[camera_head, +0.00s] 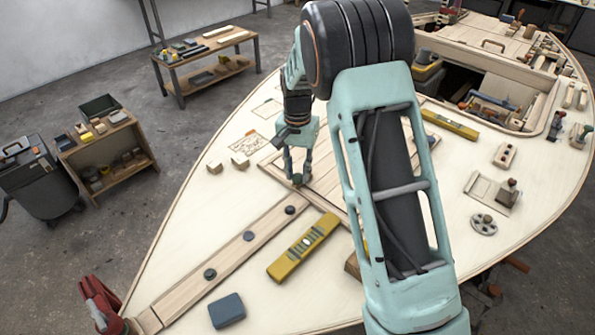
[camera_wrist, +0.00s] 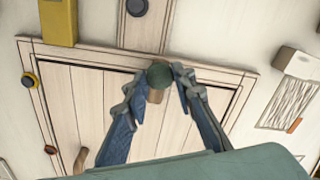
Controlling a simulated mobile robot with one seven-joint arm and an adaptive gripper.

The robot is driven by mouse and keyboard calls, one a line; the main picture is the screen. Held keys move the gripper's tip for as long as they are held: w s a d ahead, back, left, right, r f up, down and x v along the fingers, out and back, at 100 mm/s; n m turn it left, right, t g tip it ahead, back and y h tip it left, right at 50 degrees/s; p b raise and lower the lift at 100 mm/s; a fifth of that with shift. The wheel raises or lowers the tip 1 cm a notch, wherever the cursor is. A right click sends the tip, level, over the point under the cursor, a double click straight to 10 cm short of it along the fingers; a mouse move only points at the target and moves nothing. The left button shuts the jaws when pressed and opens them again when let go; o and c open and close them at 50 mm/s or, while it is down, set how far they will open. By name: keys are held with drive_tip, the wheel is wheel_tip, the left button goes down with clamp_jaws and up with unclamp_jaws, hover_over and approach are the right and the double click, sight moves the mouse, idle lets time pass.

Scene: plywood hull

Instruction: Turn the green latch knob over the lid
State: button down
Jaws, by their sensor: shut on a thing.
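The round green latch knob (camera_wrist: 159,75) sits at the framed edge of the plank lid (camera_wrist: 172,125) in the wrist view. A short wooden piece (camera_wrist: 155,96) shows just below the knob and appears to reach over the lid's planks. My gripper (camera_wrist: 160,82) has one finger on each side of the knob and is shut on it.
A yellow level (camera_head: 304,246) lies near the lid, beside a wooden strip (camera_head: 228,258) with several dark knobs. Two small wooden blocks (camera_head: 240,162) sit left of my gripper. A wooden handle (camera_wrist: 80,160) stands at the lid's left in the wrist view. A blue box (camera_head: 227,310) lies nearer.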

sight(298, 176)
drive_tip(key=c, duration=1.6)
unclamp_jaws()
wheel_tip(298, 176, up, 12)
drive_tip(key=shift+r, duration=0.1)
